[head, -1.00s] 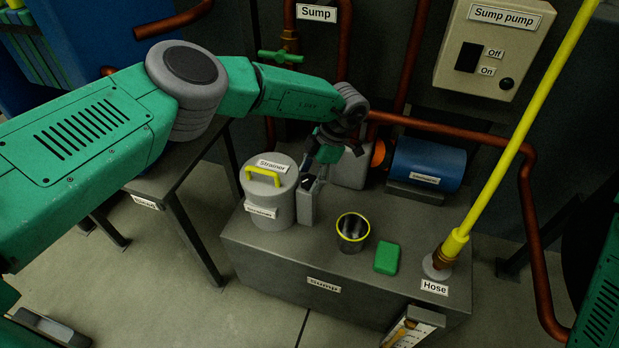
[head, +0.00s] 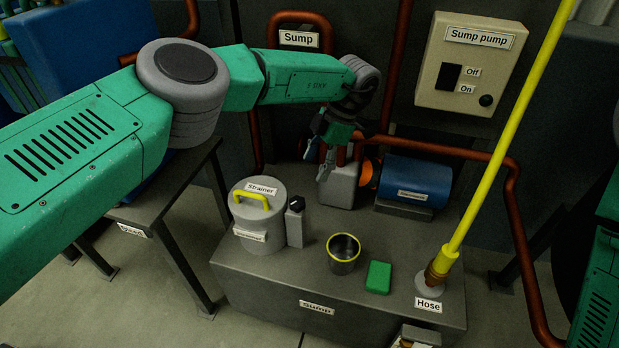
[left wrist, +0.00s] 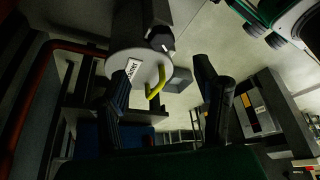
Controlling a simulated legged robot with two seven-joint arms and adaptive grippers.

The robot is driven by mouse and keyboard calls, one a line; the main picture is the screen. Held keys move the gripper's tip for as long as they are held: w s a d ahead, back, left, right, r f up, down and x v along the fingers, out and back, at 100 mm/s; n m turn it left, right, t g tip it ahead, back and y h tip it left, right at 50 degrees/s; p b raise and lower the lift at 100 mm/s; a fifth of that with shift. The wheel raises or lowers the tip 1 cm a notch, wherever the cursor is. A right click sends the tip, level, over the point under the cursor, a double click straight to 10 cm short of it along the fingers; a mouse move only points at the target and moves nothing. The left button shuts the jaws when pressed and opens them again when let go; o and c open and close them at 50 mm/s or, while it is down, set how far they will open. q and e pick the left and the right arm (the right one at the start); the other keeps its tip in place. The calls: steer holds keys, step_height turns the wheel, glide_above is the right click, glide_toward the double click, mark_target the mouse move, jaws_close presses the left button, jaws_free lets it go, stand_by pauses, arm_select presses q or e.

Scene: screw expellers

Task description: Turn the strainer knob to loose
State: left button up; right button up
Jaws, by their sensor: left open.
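The strainer (head: 260,215) is a grey lidded drum with a yellow handle (head: 252,199), at the left of the sump top. Beside it stands a narrow grey post (head: 295,228) with a small black knob (head: 295,203) on top. The knob has a pale mark, but its setting is too small to read. My left gripper (head: 319,163) is open and empty, behind and to the right of the knob, apart from it. In the left wrist view, the strainer lid (left wrist: 136,68) and the knob (left wrist: 161,44) show beyond the open fingers. My right gripper is out of view.
The sump top (head: 320,285) also bears a yellow-rimmed cup (head: 343,253), a green block (head: 378,277), a blue motor (head: 417,182) and the hose (head: 437,270) with its tall yellow pole. Copper pipes (head: 450,150) run behind. A switch box (head: 473,62) hangs on the wall.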

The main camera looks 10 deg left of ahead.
arm_select(q)
steer(key=shift+w+d+r, duration=0.1)
steer(key=shift+r, duration=0.2)
